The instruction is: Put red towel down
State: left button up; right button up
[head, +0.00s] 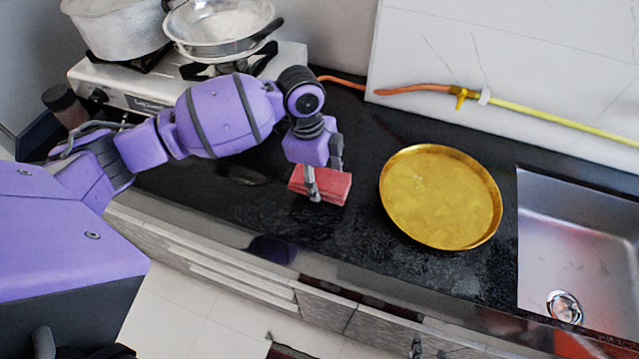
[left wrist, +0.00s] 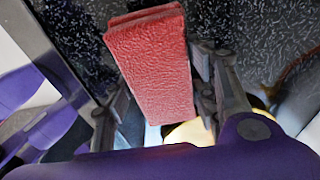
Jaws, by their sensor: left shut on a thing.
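The red towel (head: 337,187) is a folded block over the black counter, left of the golden tray. My left gripper (head: 312,184) is shut on it, with a finger across its near face. In the left wrist view the towel (left wrist: 152,62) stands between the two fingers of my left gripper (left wrist: 163,90). Whether the towel's underside touches the counter cannot be told. Small dark tips at the bottom edge of the head view seem to be my right gripper (head: 416,347); the rest of it is cut off.
The golden round tray (head: 440,197) lies flat on the counter (head: 255,205). A steel sink (head: 575,235) is at the right. A stove (head: 130,85) with a pot (head: 115,25) and a steel pan (head: 220,25) is at the back left. An orange and yellow hose (head: 540,118) runs along the wall.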

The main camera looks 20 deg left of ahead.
aim_at(319, 185)
pick_arm(q)
jog(key=shift+w+a+f, duration=0.15)
jog(key=shift+w+f, duration=0.1)
jog(key=shift+f, duration=0.1)
notch_tip(319, 185, down, 3)
jog(key=shift+r, duration=0.2)
jog(key=shift+w+f, duration=0.1)
jog(key=shift+f, duration=0.15)
pick_arm(e)
jog(key=shift+s+d+f, duration=0.35)
jog(key=shift+s, duration=0.05)
pick_arm(q)
jog(key=shift+f, duration=0.15)
jog(key=o, duration=1.1)
pick_arm(e)
jog(key=shift+a, duration=0.15)
